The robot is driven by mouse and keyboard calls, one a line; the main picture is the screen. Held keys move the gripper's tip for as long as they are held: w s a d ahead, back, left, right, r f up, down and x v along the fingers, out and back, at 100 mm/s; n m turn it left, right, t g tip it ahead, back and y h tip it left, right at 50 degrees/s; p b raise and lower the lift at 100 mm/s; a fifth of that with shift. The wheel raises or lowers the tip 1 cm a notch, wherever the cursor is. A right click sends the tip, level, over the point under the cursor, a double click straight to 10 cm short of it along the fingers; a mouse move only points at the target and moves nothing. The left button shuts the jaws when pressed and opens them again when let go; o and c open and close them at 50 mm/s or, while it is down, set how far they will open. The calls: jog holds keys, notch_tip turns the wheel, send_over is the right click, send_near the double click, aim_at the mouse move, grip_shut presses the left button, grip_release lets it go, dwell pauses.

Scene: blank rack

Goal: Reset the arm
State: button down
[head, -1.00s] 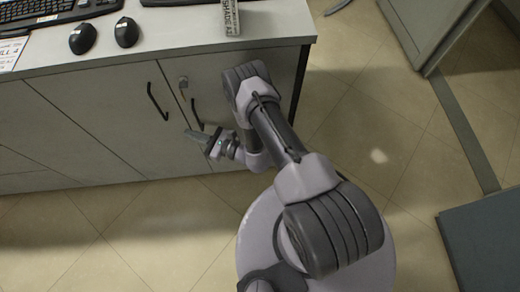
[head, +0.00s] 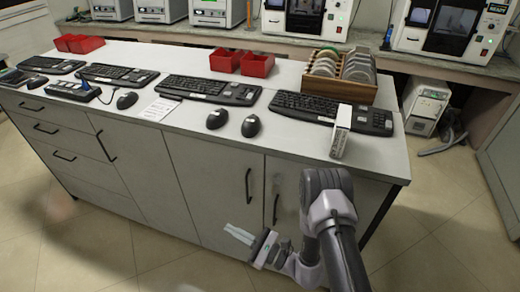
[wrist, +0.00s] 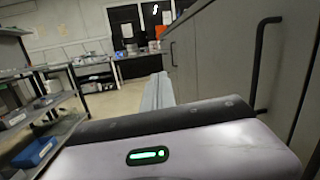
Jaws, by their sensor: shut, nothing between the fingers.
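My gripper (head: 238,234) is in front of the cabinet doors of the long counter (head: 375,155), below its top. Its fingers are together and empty, pointing left along the doors. In the wrist view the closed fingers (wrist: 157,92) point ahead down the room, with the cabinet front close on the right. My arm is folded, with its elbow near the counter's right end. I cannot tell the exact gap between the gripper and the doors.
A wooden rack of discs (head: 340,92), red bins (head: 242,64), keyboards (head: 210,90) and mice lie on top. Door handles (head: 248,185) stick out. Shelves (wrist: 42,110) stand on the left in the wrist view.

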jog(key=s+a+r+n+g, duration=0.1)
jog(key=s+r+n+g, duration=0.1)
jog(key=r+n+g, duration=0.45)
jog(key=s+a+r+n+g, duration=0.1)
jog(key=s+r+n+g, duration=0.2)
jog(key=r, duration=0.7)
jog(key=s+d+r+n+g+h, duration=0.35)
jog(key=s+r+n+h, duration=0.2)
jog(key=s+r, duration=0.2)
jog(key=s+d+r+n+t+h, duration=0.1)
jog(key=d+r+t+h, duration=0.1)
jog(key=d, duration=0.3)
jog(key=s+d+r+n+t+h, duration=0.1)
jog(key=s+d+r+t+h, duration=0.1)
jog(key=d+t+h, duration=0.2)
jog(key=s+d+r+t+h, duration=0.2)
jog(key=d+t+h, duration=0.2)
jog(key=d, duration=0.4)
jog(key=shift+s+d+r+n, duration=0.15)
jog(key=shift+s+r+n, duration=0.05)
jog(key=shift+r+n, duration=0.2)
jog(key=c, duration=2.1)
grip_release()
